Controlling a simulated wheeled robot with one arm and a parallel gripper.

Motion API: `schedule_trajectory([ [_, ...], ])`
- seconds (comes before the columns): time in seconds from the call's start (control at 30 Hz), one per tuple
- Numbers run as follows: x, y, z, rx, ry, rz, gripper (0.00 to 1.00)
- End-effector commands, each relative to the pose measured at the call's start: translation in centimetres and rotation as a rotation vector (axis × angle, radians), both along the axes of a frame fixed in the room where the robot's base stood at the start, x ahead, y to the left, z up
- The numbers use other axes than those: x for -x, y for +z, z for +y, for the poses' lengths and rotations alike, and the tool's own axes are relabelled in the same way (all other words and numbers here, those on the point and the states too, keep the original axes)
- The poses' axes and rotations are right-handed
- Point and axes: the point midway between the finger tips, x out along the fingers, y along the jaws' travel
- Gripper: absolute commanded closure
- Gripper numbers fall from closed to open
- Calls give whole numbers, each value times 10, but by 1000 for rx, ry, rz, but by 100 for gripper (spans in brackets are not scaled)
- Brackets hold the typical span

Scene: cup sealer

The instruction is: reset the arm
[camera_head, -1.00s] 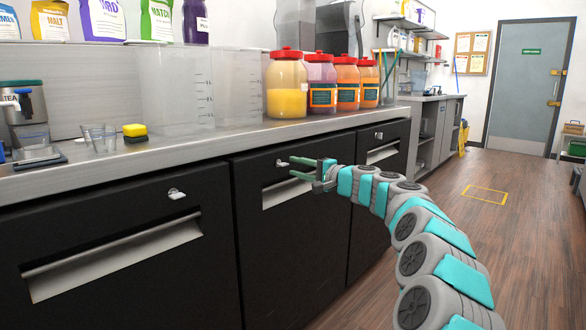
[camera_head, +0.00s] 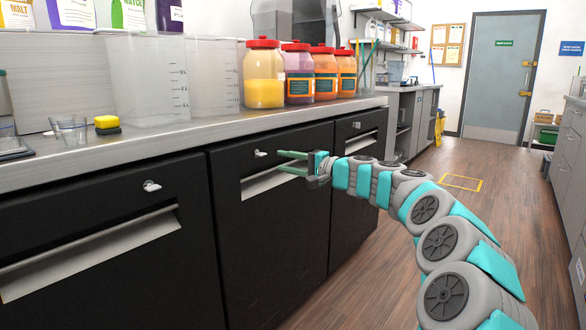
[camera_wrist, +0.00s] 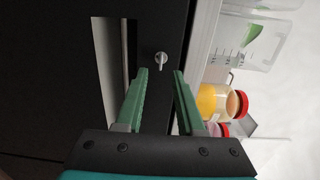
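My gripper (camera_head: 293,162) is in front of the black cabinet's middle door (camera_head: 265,255), below the countertop edge. It points left in the head view, near the door's recessed handle (camera_head: 262,184) and its small silver lock (camera_head: 261,153). In the wrist view, the two green fingers (camera_wrist: 160,95) are spread apart with nothing between them. The lock (camera_wrist: 160,59) shows beyond the fingertips. I cannot tell whether the fingers touch the door.
The steel counter (camera_head: 190,130) holds red-lidded jars (camera_head: 264,75), clear containers (camera_head: 150,80), small cups (camera_head: 70,129) and a yellow sponge (camera_head: 106,122). Open wooden floor (camera_head: 400,285) lies to the right, with a grey door (camera_head: 503,80) at the back.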

Motion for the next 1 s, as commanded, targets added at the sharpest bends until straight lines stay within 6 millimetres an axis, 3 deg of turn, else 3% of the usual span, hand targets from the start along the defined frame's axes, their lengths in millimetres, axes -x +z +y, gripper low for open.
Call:
schedule_trajectory([
  [0.1, 42, 7, 25, 69, 88, -3, 62],
  [0.27, 129, -4, 61, 240, 250, 1, 62],
  [0.43, 222, -40, 73, 459, 392, 23, 62],
  [0.53, 275, -68, 66, 598, 460, 49, 62],
  [0.67, 338, -110, 41, 784, 525, 99, 62],
  [0.77, 386, -145, 12, 928, 566, 159, 62],
  [1.0, 495, -218, -85, 1247, 613, 365, 62],
])
